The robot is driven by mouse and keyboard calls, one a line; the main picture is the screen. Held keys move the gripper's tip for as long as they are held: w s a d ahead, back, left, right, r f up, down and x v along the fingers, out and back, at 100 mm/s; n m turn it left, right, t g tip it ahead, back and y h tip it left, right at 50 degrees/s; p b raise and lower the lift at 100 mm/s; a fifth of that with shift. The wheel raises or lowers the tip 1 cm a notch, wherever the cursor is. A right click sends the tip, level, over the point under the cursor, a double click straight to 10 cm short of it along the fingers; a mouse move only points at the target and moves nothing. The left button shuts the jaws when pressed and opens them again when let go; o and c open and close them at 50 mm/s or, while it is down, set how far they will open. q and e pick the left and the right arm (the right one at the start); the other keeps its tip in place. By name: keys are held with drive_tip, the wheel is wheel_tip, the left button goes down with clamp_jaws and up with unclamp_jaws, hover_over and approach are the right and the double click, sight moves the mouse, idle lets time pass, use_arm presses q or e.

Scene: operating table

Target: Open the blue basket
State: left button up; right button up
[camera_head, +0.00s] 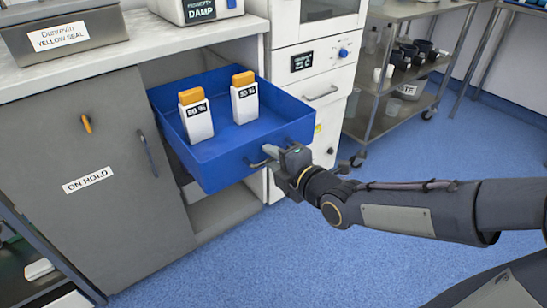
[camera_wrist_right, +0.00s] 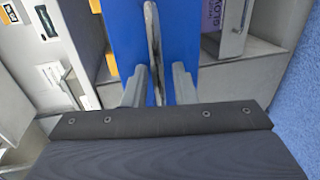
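The blue basket (camera_head: 225,163) is pulled well out of the cabinet bay under the counter, and its open top shows. Its front wall fills the middle of the right wrist view (camera_wrist_right: 128,35). The basket's metal handle (camera_head: 258,163) is on the front wall; it also shows in the right wrist view (camera_wrist_right: 154,45). My right gripper (camera_head: 276,156) is at this handle. In the right wrist view, its two fingers (camera_wrist_right: 158,84) stand apart on either side of the handle, with a visible gap on the right side. My left gripper is not in view.
Two white boxes with orange tops (camera_head: 195,115) (camera_head: 244,98) stand in the basket. A grey cabinet door marked ON HOLD (camera_head: 100,200) is at left. A white drawer unit (camera_head: 318,90) is at right, and a metal cart (camera_head: 400,100) stands beyond. The blue floor in front is clear.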

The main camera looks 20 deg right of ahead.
drive_tip(key=p+v, duration=0.2)
drive_tip(key=v, duration=0.5)
drive_tip(key=shift+s, duration=0.4)
drive_tip(key=shift+d, duration=0.1)
drive_tip(key=s+d+f+m+g+h, duration=0.35)
drive_tip(key=s+d+m, duration=0.2)
drive_tip(key=m, duration=0.75)
drive_tip(key=s+a+f+m+g+y, duration=0.25)
drive_tip(key=s+m+g, duration=0.25)
drive_tip(key=s+m, duration=0.6)
wheel_tip(320, 180, up, 34)
drive_tip(key=p, duration=3.4)
drive_tip(key=shift+a+h, duration=0.3)
drive_tip(key=shift+a, duration=0.05)
